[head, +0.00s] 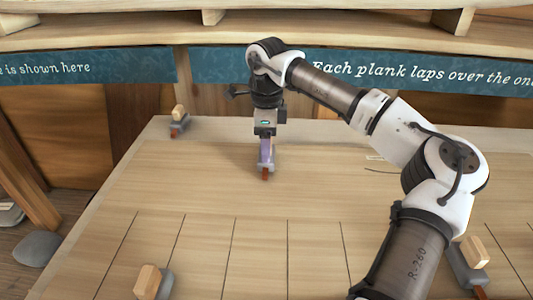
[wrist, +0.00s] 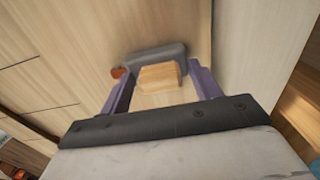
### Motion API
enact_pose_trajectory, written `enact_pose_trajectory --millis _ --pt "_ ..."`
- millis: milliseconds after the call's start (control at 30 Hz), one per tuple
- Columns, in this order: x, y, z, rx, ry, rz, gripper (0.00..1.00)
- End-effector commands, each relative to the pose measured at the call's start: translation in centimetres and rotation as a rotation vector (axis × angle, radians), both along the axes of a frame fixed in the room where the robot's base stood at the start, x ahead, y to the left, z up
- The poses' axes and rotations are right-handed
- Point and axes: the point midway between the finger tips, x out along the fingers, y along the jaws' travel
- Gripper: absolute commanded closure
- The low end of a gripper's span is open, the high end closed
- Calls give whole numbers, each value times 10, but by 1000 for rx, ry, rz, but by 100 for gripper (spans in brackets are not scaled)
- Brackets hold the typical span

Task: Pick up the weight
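A grey weight (wrist: 165,54) with a pale wooden block (wrist: 160,77) on top and a reddish-brown tip (wrist: 118,72) shows beyond my gripper in the wrist view. My gripper (wrist: 161,75) is open. Its two purple fingers lie either side of the block, with a small gap showing on each side. In the head view my gripper (head: 266,163) points straight down over this weight on the wooden table. The fingers hide most of the weight there, leaving its reddish tip (head: 265,175) in sight. I cannot tell how far the fingertips are above the table.
Similar weights stand at the table's back left (head: 179,128), front left (head: 152,284) and front right (head: 470,265). The table (head: 190,190) has dark lines across its front half. A thin dark curve (head: 385,171) lies right of my gripper. Blue lettered boards (head: 90,66) run behind the table.

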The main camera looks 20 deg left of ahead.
Motion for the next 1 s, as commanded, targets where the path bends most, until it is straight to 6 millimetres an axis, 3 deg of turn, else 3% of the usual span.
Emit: enact_pose_trajectory --millis 67,467,833,1000 --pt "0 0 0 0 0 0 48" --pt "0 0 0 0 0 1 100" --pt "0 0 5 0 -2 1 100" --pt "1 0 19 0 -5 0 100"
